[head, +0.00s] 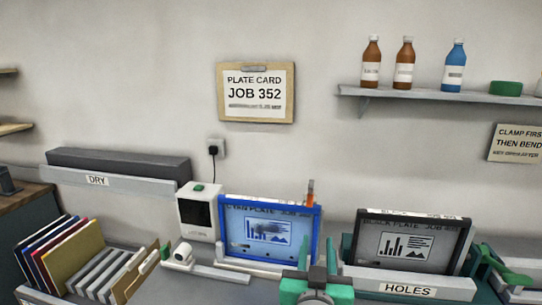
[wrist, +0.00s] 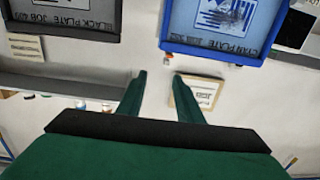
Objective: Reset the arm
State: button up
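My gripper (head: 316,270) is green and shows at the bottom of the head view, in front of the gap between two framed plates. In the wrist view, my gripper (wrist: 159,76) has its two green fingers apart with nothing held between them. The blue-framed cyan plate (head: 268,237) stands upright left of my gripper. The dark-framed black plate (head: 407,243) stands to its right. The wrist view looks upside down, with the cyan plate (wrist: 225,15) at upper right and the black plate (wrist: 65,12) at upper left.
A rail marked HOLES (head: 407,288) runs before the black plate. A white box (head: 197,212) stands left of the cyan plate. Folders (head: 75,255) fill the left. A shelf (head: 440,97) with bottles and a job card (head: 256,93) are on the wall. Air above the plates is clear.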

jog(key=s+a+f+n+y, duration=0.15)
jog(key=s+f, duration=0.25)
jog(key=f, duration=0.4)
jog(key=s+a+f, duration=0.2)
jog(key=s+f, duration=0.1)
jog(key=f, duration=0.5)
jog(key=s+a+f, duration=0.2)
jog(key=s+f, duration=0.2)
jog(key=f, duration=0.5)
jog(key=s+a+f, duration=0.1)
jog(key=s+f, duration=0.2)
jog(key=s, duration=0.7)
jog(key=s+a+f+g+y, duration=0.1)
jog(key=s+a+f, duration=0.1)
jog(key=s, duration=0.8)
jog(key=s+a+f+g+y, duration=0.1)
jog(key=s+f, duration=0.3)
jog(key=s, duration=0.6)
jog(key=shift+a, duration=0.55)
jog(key=shift+w+n, duration=0.15)
jog(key=shift+n, duration=0.1)
